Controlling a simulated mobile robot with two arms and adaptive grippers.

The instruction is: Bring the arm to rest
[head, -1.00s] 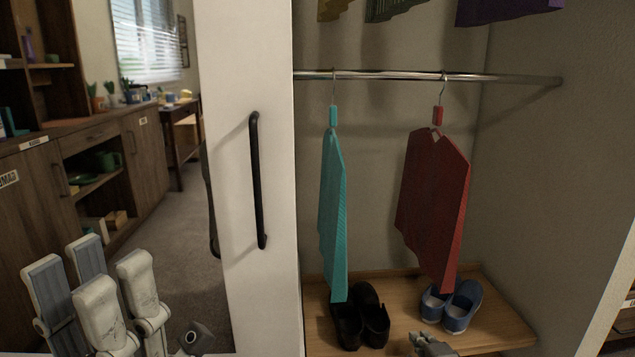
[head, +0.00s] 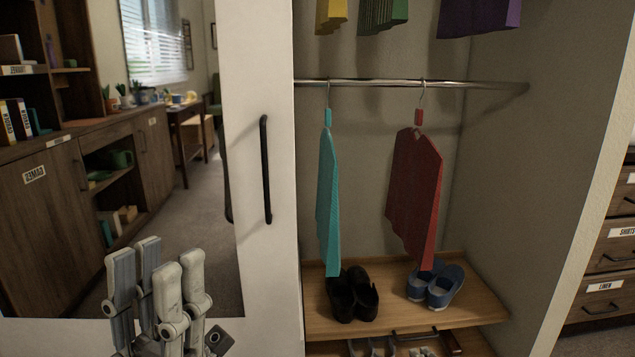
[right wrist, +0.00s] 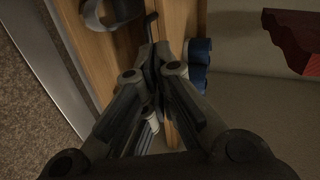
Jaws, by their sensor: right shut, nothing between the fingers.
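My left gripper (head: 179,262) stands upright at the lower left of the head view, before the mirrored door panel. In the head view I cannot make out the right gripper clearly.
A turquoise garment (head: 328,200) and a red garment (head: 414,190) hang from a metal rail (head: 460,85). Black shoes (head: 353,295) and blue shoes (head: 437,287) stand on a wooden shelf (head: 480,300). The white door (head: 268,290) has a black handle (head: 265,170). Drawers (head: 610,255) stand at right.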

